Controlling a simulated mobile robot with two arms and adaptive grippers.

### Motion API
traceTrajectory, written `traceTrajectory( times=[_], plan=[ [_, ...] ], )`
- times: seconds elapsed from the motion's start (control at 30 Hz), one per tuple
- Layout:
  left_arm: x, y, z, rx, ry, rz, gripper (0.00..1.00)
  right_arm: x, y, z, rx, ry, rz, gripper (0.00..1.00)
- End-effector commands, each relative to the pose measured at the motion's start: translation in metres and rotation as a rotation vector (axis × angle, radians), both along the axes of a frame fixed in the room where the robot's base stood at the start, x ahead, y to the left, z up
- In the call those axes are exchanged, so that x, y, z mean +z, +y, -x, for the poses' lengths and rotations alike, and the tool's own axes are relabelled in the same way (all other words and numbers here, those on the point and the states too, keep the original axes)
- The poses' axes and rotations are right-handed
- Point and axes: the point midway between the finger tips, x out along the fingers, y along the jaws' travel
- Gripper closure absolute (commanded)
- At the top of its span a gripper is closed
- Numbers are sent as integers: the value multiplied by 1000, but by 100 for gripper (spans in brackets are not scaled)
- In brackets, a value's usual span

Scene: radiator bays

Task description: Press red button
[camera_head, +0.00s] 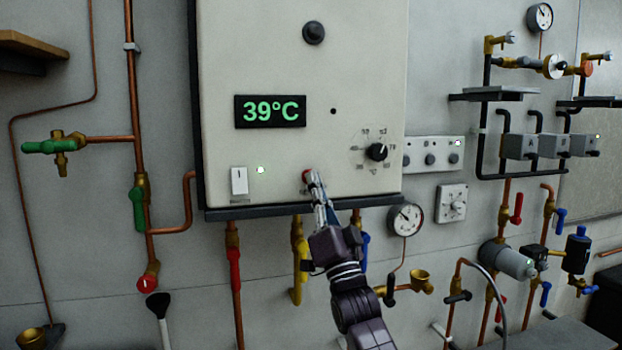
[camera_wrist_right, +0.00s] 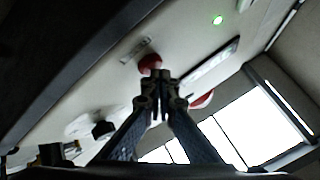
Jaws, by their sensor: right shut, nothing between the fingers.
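The red button (camera_head: 306,175) sits low on the front of the white boiler box (camera_head: 270,60), right of the white rocker switch. Most of it is hidden behind my fingertips in the head view. It also shows in the right wrist view as a red knob (camera_wrist_right: 150,62) just beyond the fingertips. My right gripper (camera_head: 314,176) is shut and empty, its tips at the button. The tips look very close to it or touching; I cannot tell which. It also shows in the right wrist view (camera_wrist_right: 160,78). My left gripper is not in view.
The box carries a display reading 39°C (camera_head: 270,111), a lit green lamp (camera_head: 261,170), a white switch (camera_head: 239,181) and a black dial (camera_head: 377,152). Pipes with coloured valves hang below. A pressure gauge (camera_head: 406,219) is right of my arm.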

Motion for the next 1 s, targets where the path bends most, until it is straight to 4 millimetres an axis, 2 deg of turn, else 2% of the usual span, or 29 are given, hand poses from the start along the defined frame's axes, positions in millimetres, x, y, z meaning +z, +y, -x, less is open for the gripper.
traceTrajectory(
  times=[0.3, 0.73, 1.0],
  plan=[
    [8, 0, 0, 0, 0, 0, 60, -1, -5, 14, -1, 1, 1, 100],
    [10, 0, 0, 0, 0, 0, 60, -1, -6, 18, -1, 1, 1, 100],
    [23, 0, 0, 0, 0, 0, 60, 0, -14, 43, 0, 3, 0, 100]
  ],
)
